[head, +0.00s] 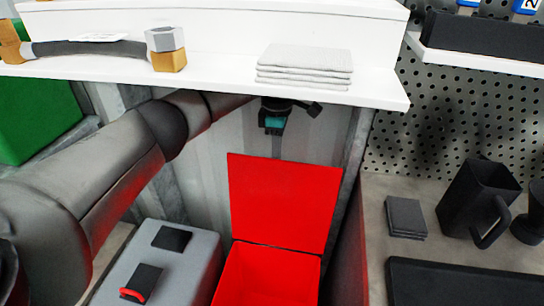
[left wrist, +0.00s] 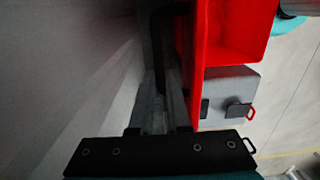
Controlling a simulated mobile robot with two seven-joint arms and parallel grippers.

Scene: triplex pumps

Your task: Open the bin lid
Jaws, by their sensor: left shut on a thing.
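The red bin (head: 265,278) stands open at the lower middle of the head view, and its red lid (head: 285,200) is raised, nearly upright, at the back. My left gripper (head: 277,150) reaches in from the left under the white shelf and points down at the lid's top edge. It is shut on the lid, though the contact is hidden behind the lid. The left wrist view shows its grey fingers (left wrist: 163,105) close beside the red lid and bin (left wrist: 232,35). My right gripper is not in view.
A white shelf (head: 385,95) with folded cloths (head: 305,65) lies close above my left gripper. A grey box (head: 190,255) stands left of the bin. A workbench (head: 385,185) with a black mug (head: 475,205) is at right. A corrugated wall (head: 215,145) stands behind.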

